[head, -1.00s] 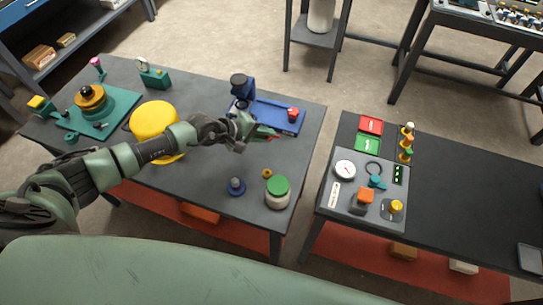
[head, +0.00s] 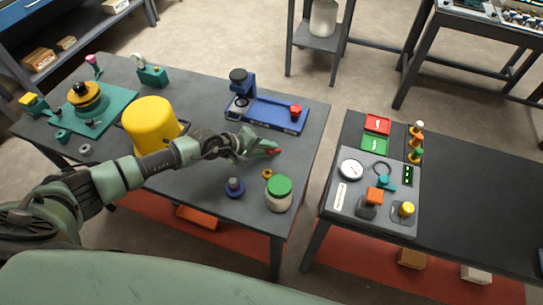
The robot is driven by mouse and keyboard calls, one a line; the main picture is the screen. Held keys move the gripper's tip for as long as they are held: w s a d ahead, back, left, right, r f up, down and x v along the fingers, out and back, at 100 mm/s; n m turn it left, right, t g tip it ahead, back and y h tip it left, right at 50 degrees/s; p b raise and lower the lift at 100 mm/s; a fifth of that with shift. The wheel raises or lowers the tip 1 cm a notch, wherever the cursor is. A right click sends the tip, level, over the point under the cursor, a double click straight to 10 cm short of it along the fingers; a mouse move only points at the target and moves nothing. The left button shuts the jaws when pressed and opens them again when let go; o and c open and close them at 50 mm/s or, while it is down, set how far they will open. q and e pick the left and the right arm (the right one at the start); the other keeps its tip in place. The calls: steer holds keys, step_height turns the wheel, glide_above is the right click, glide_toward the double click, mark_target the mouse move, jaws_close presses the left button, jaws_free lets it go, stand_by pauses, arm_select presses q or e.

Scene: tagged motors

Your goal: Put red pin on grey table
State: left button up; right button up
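My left gripper (head: 264,149) is over the right part of the grey table (head: 212,180). A small red piece, which looks like the red pin (head: 275,151), shows at its fingertips, and the fingers appear shut on it. The pin is small and partly hidden by the fingers. I cannot tell for sure whether it touches the tabletop. My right gripper is not in view.
Near the gripper are a blue press with a red knob (head: 295,111), a brass ring (head: 267,174), a blue knobbed base (head: 234,188) and a green-lidded jar (head: 279,193). A yellow cylinder (head: 152,124) stands left. A black table (head: 470,190) with a panel is right.

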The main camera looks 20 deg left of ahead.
arm_select(q)
steer(key=shift+a, duration=0.1)
steer(key=shift+s+a+r+p, duration=0.15)
steer(key=shift+s+r+p, duration=0.05)
steer(key=shift+r+p, duration=0.15)
steer(key=p+v, duration=0.2)
steer(key=v, duration=0.4)
steer(key=shift+p, duration=0.4)
steer(key=shift+s+a+r, duration=0.25)
steer(key=shift+s+r, duration=0.1)
steer(key=shift+s, duration=0.05)
steer(key=shift+r, duration=0.1)
step_height(320, 180, up, 8)
steer(key=s+a+p, duration=0.1)
steer(key=p, duration=0.4)
steer(key=shift+s+a+p, duration=0.25)
steer(key=shift+s+p, duration=0.15)
